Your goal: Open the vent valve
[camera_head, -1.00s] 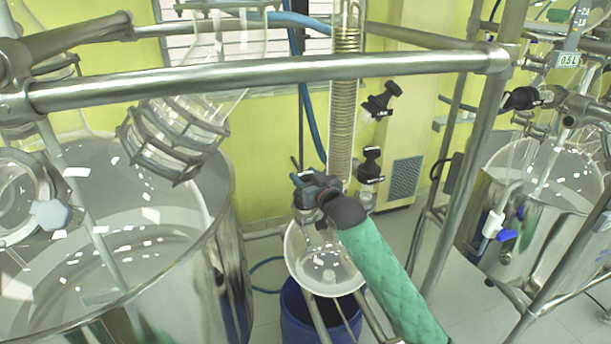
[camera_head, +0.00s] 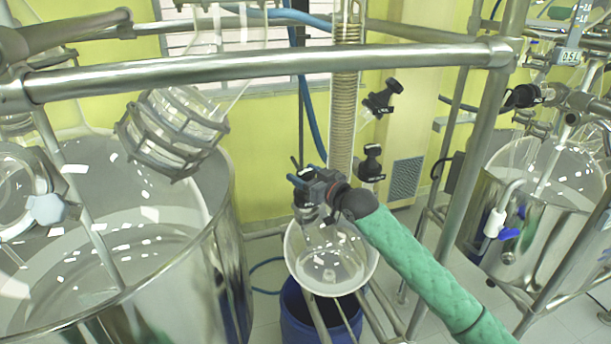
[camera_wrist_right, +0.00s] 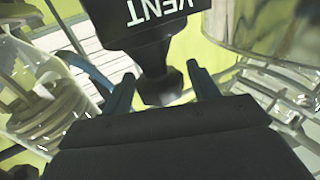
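The vent valve (camera_wrist_right: 155,20) is black with white VENT lettering in the right wrist view. Its narrow stem and faceted end (camera_wrist_right: 162,88) sit between the two blue fingers of my right gripper (camera_wrist_right: 160,76). Gaps show on both sides, so the fingers are open around it and not clamped. In the head view my right gripper (camera_head: 303,182) is at the glassware above the round flask, below the coil column; there it hides most of the valve. My left gripper is not in view.
A glass flask (camera_head: 330,262) hangs above a blue drum (camera_head: 318,318). Other black valves (camera_head: 371,164) (camera_head: 382,98) stand right of the coil column (camera_head: 343,110). A metal rail (camera_head: 260,66) crosses in front. A large steel vessel (camera_head: 232,265) stands left.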

